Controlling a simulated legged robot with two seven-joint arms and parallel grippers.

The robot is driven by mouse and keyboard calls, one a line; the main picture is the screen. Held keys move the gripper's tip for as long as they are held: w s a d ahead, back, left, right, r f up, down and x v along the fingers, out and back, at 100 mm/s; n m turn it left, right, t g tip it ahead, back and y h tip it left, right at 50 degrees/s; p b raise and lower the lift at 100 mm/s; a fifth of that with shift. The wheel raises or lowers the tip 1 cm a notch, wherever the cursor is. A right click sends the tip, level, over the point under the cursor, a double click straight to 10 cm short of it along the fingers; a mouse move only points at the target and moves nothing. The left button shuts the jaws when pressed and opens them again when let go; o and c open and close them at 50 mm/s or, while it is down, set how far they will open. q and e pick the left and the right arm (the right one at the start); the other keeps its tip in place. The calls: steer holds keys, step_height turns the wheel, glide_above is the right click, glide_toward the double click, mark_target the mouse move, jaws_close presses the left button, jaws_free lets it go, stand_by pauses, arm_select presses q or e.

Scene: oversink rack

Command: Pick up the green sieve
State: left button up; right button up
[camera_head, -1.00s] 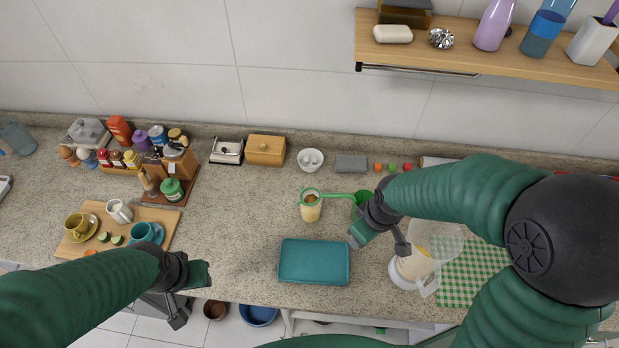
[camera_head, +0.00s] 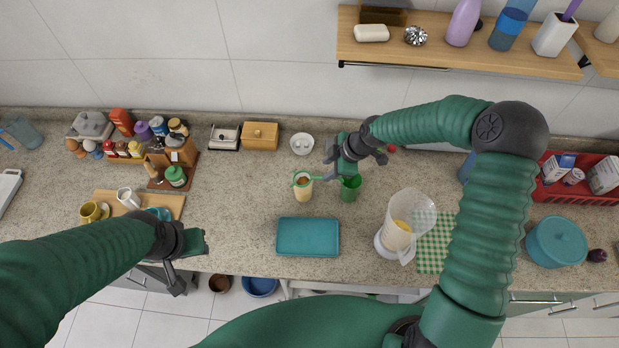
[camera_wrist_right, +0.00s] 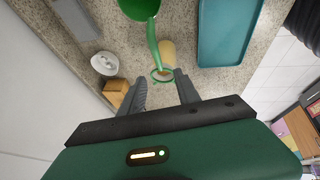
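The green sieve (camera_head: 303,180) has its ring over the mouth of a cream-coloured glass (camera_head: 303,192), and its handle extends right toward a green cup (camera_head: 350,189). My right gripper (camera_head: 332,163) is above the counter near the sieve's handle. In the right wrist view, the sieve (camera_wrist_right: 153,45) shows between and beyond the two fingertips of this gripper (camera_wrist_right: 161,77). The fingers are apart with nothing held between them. My left gripper (camera_head: 200,243) hangs at the counter's front left, away from the sieve; its finger opening does not show clearly.
A teal tray (camera_head: 308,237) lies in front of the glass. A blender jug (camera_head: 400,230) stands to the right on the counter. A white dish (camera_head: 302,144) and wooden box (camera_head: 260,136) are behind. A shelf (camera_head: 455,55) is on the wall.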

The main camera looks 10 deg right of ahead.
mark_target(317, 177)
steer(key=p+x, duration=0.3)
steer(key=x, duration=0.4)
steer(key=shift+w+a+f, duration=0.15)
steer(key=shift+f, duration=0.05)
steer(key=shift+w+f, duration=0.15)
steer(key=shift+f, duration=0.2)
jaws_close()
